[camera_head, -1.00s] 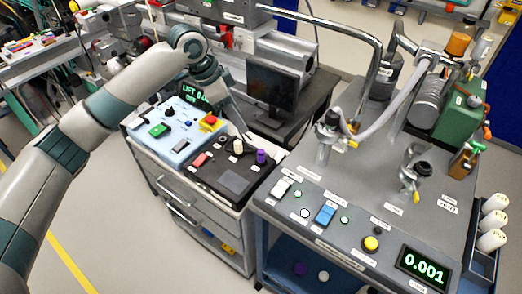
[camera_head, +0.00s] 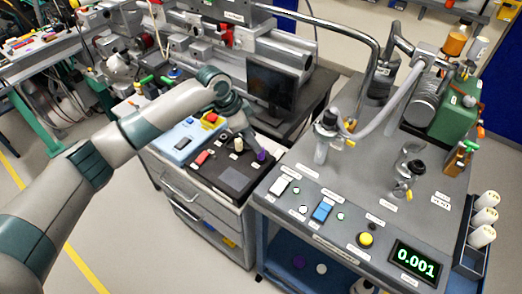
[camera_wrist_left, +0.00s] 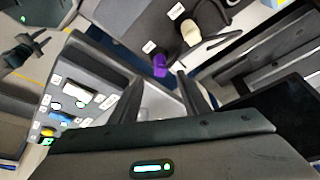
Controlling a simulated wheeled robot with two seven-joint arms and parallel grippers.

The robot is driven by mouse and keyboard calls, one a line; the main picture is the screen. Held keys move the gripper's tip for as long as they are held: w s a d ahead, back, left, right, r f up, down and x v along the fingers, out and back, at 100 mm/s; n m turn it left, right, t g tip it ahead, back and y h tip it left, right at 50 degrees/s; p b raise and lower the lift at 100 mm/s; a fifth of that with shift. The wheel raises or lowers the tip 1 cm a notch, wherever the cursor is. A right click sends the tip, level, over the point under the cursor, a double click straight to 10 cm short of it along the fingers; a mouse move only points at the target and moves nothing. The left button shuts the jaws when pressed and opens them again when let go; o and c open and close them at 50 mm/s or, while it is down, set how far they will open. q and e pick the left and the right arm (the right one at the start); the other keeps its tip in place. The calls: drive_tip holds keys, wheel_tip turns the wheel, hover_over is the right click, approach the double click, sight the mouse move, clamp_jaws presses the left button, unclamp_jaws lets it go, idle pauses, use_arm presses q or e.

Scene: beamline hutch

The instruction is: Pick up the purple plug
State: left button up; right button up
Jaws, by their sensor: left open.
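The purple plug (camera_head: 262,155) stands upright at the right end of the black panel on the drawer cabinet. It also shows in the left wrist view (camera_wrist_left: 160,66), just beyond and between my fingertips. My left gripper (camera_head: 252,143) is right beside it, above the panel's back edge. In the left wrist view the left gripper (camera_wrist_left: 160,86) is open, with nothing between its fingers. I cannot tell how large the gap to the plug is. My right gripper is not in view.
A cream knob (camera_head: 238,144) stands close left of the plug, and a red switch (camera_head: 202,158) is farther left. A monitor (camera_head: 271,85) stands behind. The grey bench (camera_head: 330,185) with switches and a display is to the right.

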use_arm(q)
drive_tip(key=shift+x, duration=0.95)
drive_tip(key=shift+w+d+f+p, duration=0.1)
drive_tip(key=shift+d+f+p, duration=0.1)
drive_tip(key=shift+f+p, duration=0.35)
drive_tip(key=p+x, duration=0.1)
drive_tip(key=x, duration=0.1)
drive_tip(key=shift+d+f+p, duration=0.2)
drive_tip(key=shift+f+p, duration=0.15)
drive_tip(key=shift+p, duration=0.05)
drive_tip(key=shift+w+d+f, duration=0.15)
drive_tip(key=shift+d+f, duration=0.05)
drive_tip(key=shift+f, duration=0.35)
drive_tip(key=shift+c, duration=0.7)
clamp_jaws()
